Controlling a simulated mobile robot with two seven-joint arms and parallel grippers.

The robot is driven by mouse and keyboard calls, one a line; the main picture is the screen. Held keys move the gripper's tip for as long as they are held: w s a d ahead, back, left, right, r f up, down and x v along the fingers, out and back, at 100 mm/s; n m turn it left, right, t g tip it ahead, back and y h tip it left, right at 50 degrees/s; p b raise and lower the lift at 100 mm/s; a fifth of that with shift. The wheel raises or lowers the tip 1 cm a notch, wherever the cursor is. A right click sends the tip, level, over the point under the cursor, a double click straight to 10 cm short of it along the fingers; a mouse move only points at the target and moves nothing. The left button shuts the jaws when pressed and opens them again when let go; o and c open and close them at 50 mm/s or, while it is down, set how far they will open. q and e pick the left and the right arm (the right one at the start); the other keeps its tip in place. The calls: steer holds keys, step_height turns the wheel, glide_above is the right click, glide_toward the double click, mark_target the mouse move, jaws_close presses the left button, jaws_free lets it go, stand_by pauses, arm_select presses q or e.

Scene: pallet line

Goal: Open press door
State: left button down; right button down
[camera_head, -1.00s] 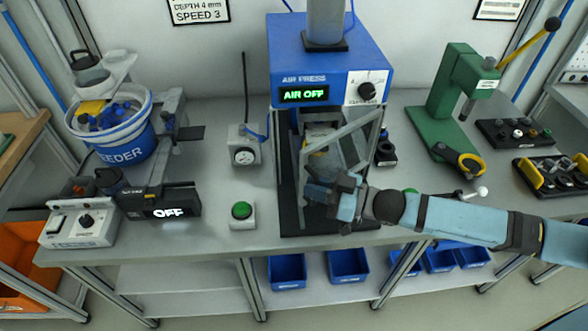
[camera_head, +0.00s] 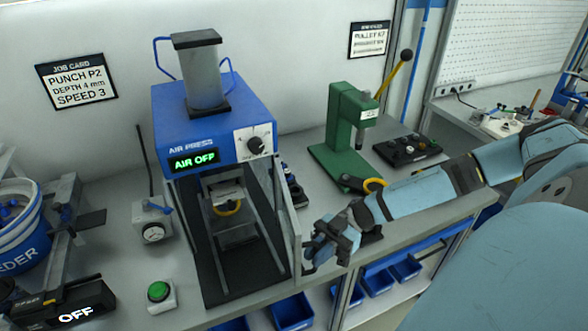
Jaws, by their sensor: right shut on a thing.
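The blue air press (camera_head: 215,120) stands left of centre on the bench, and its display reads AIR OFF. Its door (camera_head: 296,228) stands swung out at the right side of the opening and is seen nearly edge-on. The press front is open, showing a yellow ring (camera_head: 227,209) under the head and a dark base plate. My right gripper (camera_head: 310,262) is at the door's outer edge, shut on what seems to be its handle; the jaws hide most of the handle. My left gripper is not in view.
A green hand press (camera_head: 347,135) with a yellow lever stands to the right, behind my right arm. A green button box (camera_head: 160,295) and a dial gauge box (camera_head: 152,222) sit left of the press. Blue bins (camera_head: 291,312) are below the bench.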

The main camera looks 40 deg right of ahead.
steer(key=shift+s+d, duration=0.25)
steer(key=shift+d, duration=0.4)
steer(key=shift+s+d, duration=0.2)
steer(key=shift+d, duration=0.4)
steer(key=c, duration=1.5)
jaws_free()
steer(key=shift+o, duration=0.2)
steer(key=d+b, duration=0.3)
steer(key=d, duration=1)
steer(key=shift+d, duration=0.4)
